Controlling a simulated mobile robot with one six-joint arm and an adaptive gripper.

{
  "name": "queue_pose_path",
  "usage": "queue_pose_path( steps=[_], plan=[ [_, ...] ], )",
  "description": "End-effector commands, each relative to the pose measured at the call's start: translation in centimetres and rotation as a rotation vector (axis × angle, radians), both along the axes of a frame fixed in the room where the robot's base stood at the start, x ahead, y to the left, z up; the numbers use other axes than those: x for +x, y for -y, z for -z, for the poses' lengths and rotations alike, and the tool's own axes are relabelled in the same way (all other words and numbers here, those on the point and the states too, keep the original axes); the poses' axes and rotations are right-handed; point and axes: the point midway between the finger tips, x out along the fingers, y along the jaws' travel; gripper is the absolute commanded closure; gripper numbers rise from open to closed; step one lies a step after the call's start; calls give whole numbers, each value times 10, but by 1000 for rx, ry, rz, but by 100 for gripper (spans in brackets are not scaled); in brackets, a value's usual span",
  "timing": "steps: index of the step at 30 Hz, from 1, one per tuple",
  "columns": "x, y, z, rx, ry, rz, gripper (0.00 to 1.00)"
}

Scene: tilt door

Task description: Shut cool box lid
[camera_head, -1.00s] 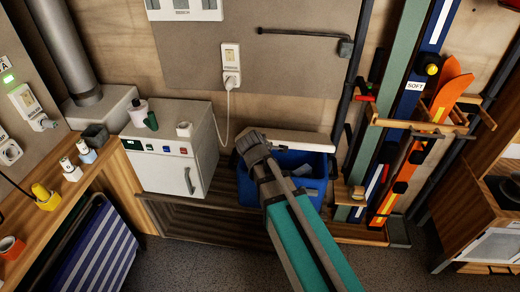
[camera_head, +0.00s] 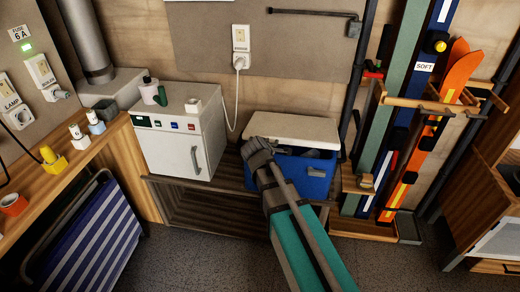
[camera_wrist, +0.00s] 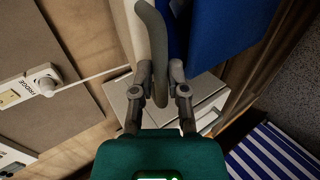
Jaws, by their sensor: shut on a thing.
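The cool box is a blue tub (camera_head: 312,183) with a white lid (camera_head: 300,127), standing on a low wooden platform. The lid is tilted partly down from its back edge. A dark gap with grey contents shows between lid and tub. My gripper (camera_head: 257,146) is at the left side of the lid. In the wrist view my gripper (camera_wrist: 163,85) is shut on a curved grey handle (camera_wrist: 155,22), beside the white lid (camera_wrist: 128,25) and the blue tub (camera_wrist: 230,25). In the head view my gripper and arm hide the handle and the tub's left side.
A white fridge (camera_head: 182,142) with small things on top stands left of the cool box. Skis (camera_head: 425,130) and a rack stand to the right. A striped folding chair (camera_head: 90,240) is at lower left. The floor in front is clear.

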Motion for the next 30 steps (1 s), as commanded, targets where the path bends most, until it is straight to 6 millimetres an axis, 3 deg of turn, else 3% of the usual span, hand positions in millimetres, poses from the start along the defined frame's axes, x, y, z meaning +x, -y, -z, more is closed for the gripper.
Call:
queue_pose_path(
  steps=[1,15,20,24,25,30],
  plan=[
    [0,0,10,2,5,-1,100],
    [-5,5,53,3,7,9,100],
    [-7,6,64,2,6,11,100],
    [-7,7,59,2,5,12,100],
    [-7,7,59,2,5,12,79],
    [-7,7,59,1,6,12,47]
  ],
)
